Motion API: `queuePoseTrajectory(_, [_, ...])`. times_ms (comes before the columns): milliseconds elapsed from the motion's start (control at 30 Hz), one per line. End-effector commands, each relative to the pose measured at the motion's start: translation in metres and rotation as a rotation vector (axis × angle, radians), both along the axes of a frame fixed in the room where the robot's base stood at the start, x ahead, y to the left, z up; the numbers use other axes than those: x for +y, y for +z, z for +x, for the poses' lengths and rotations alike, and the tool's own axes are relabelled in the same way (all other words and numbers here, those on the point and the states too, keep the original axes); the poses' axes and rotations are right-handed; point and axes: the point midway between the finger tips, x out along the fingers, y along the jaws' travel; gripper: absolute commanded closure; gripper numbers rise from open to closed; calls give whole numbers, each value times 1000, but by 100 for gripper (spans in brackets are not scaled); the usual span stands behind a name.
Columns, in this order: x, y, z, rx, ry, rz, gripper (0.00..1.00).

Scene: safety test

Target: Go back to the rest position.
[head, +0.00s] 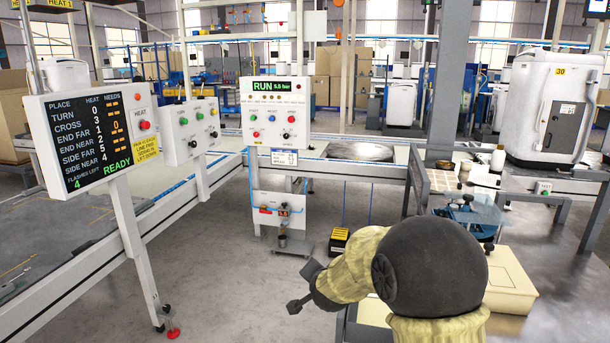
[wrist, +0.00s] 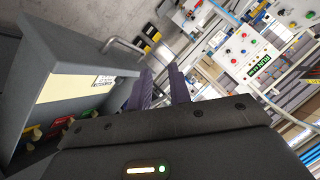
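My gripper (head: 301,288) shows in the head view at the lower middle, in front of the grey floor, at the end of my arm in its pale yellow sleeve. In the wrist view, two dark purple fingers of my gripper (wrist: 161,88) stand apart with a clear gap between them. Nothing shows between the fingers. My arm's dark round joint hides part of the area at the lower right of the head view.
A grey cabinet (wrist: 65,65) with coloured items inside is close at left in the wrist view. A control panel reading RUN (head: 275,115) stands ahead. A sign board (head: 90,140) on a post stands left. A bench (head: 440,185) is right. Open floor (head: 225,270) lies between.

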Motion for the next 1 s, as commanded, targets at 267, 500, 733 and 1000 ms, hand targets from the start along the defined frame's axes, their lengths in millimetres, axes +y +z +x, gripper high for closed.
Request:
queuePoseTrajectory(267, [-63, -34, -149, 378, 330, -285, 80])
queuePoseTrajectory(500, [-96, -52, -241, 594, 496, -405, 80])
queuePoseTrajectory(733, [-114, -45, -294, 719, 588, -462, 80])
queuePoseTrajectory(1000, [-113, -4, -292, 715, 585, -460, 80])
